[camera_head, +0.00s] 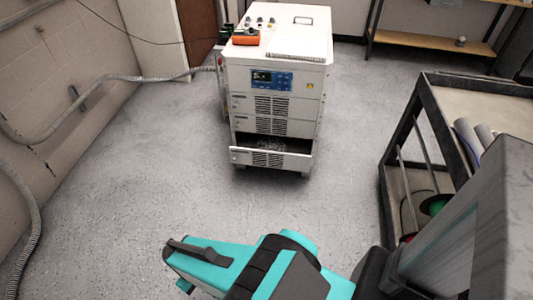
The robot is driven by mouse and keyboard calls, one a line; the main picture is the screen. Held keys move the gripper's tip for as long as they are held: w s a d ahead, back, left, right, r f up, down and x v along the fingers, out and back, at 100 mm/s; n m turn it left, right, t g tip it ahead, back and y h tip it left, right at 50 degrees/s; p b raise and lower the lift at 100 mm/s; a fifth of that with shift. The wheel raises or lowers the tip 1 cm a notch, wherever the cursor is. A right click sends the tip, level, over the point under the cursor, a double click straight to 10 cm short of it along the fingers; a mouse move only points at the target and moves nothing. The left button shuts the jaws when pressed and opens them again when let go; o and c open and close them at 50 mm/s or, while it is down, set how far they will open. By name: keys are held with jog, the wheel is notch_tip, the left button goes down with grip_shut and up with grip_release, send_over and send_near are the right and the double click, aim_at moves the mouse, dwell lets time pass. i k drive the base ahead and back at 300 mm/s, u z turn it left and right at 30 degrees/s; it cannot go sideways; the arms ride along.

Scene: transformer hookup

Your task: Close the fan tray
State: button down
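The fan tray (270,158) is the lowest drawer of the white cabinet (277,88). It is pulled out toward me, with a dark gap showing above its vented front panel. Two vented panels above it sit flush with the cabinet front. My gripper (183,268) shows at the bottom of the view, at the end of my teal and black arm. It is well short of the cabinet, with bare floor between them. Its fingers are not clear enough to tell whether they are open or shut.
A black-framed cart (432,133) stands at the right, with rolled items on top. A grey hose (105,78) runs along the left wall. A wooden-topped bench (432,38) is at the back right. The grey floor (200,190) before the cabinet is clear.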

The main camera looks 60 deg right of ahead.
aim_at(295, 157)
jog(key=i, duration=0.85)
jog(key=u, duration=0.05)
